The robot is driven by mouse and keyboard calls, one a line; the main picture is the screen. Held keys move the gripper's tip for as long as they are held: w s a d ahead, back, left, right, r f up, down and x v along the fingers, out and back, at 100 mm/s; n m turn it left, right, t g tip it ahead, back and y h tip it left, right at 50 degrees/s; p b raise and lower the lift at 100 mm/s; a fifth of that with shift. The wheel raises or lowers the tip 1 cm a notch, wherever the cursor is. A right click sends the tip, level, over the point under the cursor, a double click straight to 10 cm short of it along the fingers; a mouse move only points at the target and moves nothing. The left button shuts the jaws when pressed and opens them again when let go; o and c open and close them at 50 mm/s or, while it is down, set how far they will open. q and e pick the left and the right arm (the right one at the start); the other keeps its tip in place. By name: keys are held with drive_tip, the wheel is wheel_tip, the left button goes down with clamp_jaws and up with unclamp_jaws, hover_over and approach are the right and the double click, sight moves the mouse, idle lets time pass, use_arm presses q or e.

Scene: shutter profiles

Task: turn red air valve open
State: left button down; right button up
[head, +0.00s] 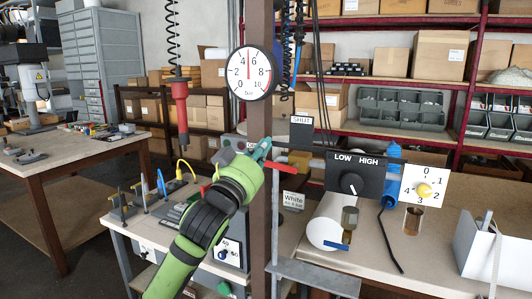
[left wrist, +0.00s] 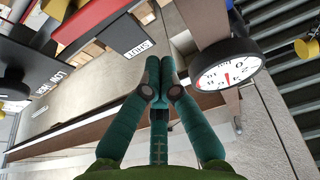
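In the head view a red lever (head: 283,167), which looks like the air valve's handle, sticks out to the right of the brown post (head: 260,110), under the SHUT sign (head: 301,120). It lies nearly level; its pivot is hidden. My left gripper (head: 262,149) is in front of the post, just above and left of the lever; contact cannot be told. In the left wrist view its teal fingers (left wrist: 163,75) meet at the tips, with nothing visible between them. A red bar (left wrist: 92,18) at the upper left there may be the lever. My right gripper is not in view.
A round gauge (head: 249,73) is on the post above my gripper, its needle pointing about straight up. A red tool (head: 180,104) hangs on a coiled cable at left.

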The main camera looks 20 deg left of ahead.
sight(265, 165)
use_arm(q)
drive_tip(key=shift+w+a+f+p, duration=0.1)
drive_tip(key=shift+w+f+p, duration=0.15)
drive_tip(key=shift+w+f, duration=0.45)
drive_tip(key=shift+w+f+p, duration=0.25)
drive_tip(key=shift+w+f, duration=0.15)
drive_tip(key=shift+f, duration=0.55)
drive_tip(key=shift+a+f+b, duration=0.1)
drive_tip(key=shift+f+b, duration=0.2)
drive_tip(key=shift+f, duration=0.45)
